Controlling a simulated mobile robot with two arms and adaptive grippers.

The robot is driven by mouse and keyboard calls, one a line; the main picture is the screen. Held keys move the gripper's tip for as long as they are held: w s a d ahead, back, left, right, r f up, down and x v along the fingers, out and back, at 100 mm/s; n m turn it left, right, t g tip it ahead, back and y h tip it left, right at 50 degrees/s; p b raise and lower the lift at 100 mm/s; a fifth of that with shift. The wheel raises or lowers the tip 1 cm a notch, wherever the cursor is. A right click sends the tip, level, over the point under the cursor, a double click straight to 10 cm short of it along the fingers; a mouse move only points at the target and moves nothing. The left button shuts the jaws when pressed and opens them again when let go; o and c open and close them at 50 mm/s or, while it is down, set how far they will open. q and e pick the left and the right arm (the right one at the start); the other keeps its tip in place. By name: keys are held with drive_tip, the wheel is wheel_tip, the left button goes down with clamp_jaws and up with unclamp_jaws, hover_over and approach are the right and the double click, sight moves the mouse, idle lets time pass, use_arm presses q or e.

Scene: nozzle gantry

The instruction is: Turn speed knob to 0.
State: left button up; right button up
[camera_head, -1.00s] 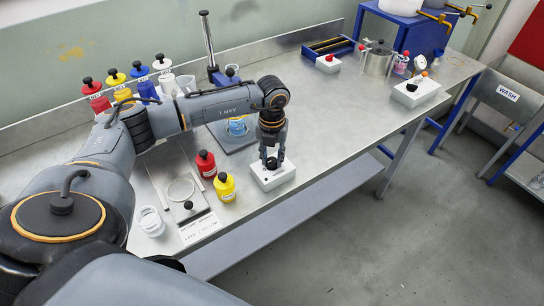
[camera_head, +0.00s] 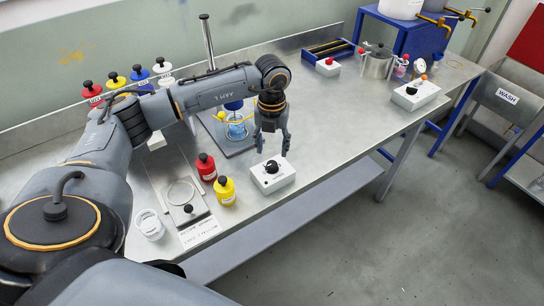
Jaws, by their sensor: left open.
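The speed knob (camera_head: 271,167) is black and sits on top of a small white box (camera_head: 284,180) near the front edge of the bench. Markings surround the knob, but they are too small to read. My left gripper (camera_head: 272,151) points down with its fingers spread and nothing between them. It is above and just behind the knob, apart from it. My right gripper is not in view.
Red (camera_head: 206,167) and yellow (camera_head: 225,190) bottles stand left of the white box. A scale (camera_head: 185,197) lies to the left. Bench space right of the box is clear.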

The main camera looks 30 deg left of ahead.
sight(272, 163)
use_arm(q)
wheel_tip(272, 163, up, 6)
idle(0.6)
